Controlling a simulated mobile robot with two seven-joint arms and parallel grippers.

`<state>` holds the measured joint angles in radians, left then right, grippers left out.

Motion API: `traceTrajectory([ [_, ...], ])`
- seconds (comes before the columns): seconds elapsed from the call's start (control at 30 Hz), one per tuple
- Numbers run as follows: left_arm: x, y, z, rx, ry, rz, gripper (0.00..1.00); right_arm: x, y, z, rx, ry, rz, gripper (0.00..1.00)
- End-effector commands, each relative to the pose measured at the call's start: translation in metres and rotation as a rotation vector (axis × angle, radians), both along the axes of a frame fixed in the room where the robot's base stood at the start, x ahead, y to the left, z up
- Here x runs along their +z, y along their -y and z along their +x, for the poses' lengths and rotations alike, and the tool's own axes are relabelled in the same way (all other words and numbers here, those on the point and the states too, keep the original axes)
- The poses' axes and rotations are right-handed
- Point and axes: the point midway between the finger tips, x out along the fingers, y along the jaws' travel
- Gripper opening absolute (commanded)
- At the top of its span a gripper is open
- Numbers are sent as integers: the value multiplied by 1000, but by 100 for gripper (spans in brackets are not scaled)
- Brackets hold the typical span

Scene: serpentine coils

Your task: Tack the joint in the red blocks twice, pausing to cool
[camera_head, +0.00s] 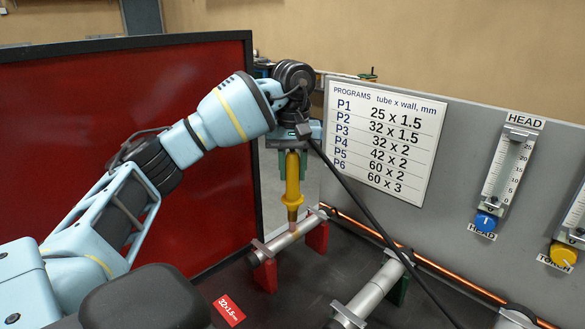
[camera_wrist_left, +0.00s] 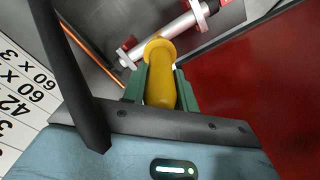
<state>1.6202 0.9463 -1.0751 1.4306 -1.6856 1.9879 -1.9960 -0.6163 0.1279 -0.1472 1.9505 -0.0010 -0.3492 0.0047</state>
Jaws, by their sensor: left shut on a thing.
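My left gripper (camera_head: 292,166) is shut on a yellow torch (camera_head: 292,187), which points straight down; the torch also shows in the left wrist view (camera_wrist_left: 160,82) between the green fingers. Its copper-coloured nozzle is at the silver tube (camera_head: 283,240), around mid-length; I cannot tell whether it touches. The tube lies across two red blocks, a near one (camera_head: 265,276) and a far one (camera_head: 317,237). The joint itself is too small to make out. My right gripper is not in view.
A second silver tube (camera_head: 372,291) lies to the right with a green block (camera_head: 399,291). A copper pipe (camera_head: 440,268) runs along the grey panel (camera_head: 466,180), which carries gauges and a program chart (camera_head: 385,138). A dark red screen (camera_head: 120,120) stands left. A black cable hangs from the gripper area.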

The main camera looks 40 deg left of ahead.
Motion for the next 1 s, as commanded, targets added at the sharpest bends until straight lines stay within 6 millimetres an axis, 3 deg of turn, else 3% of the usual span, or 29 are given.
traceTrajectory([
  [1.0,56,0,0,0,8,1,0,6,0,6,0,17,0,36],
])
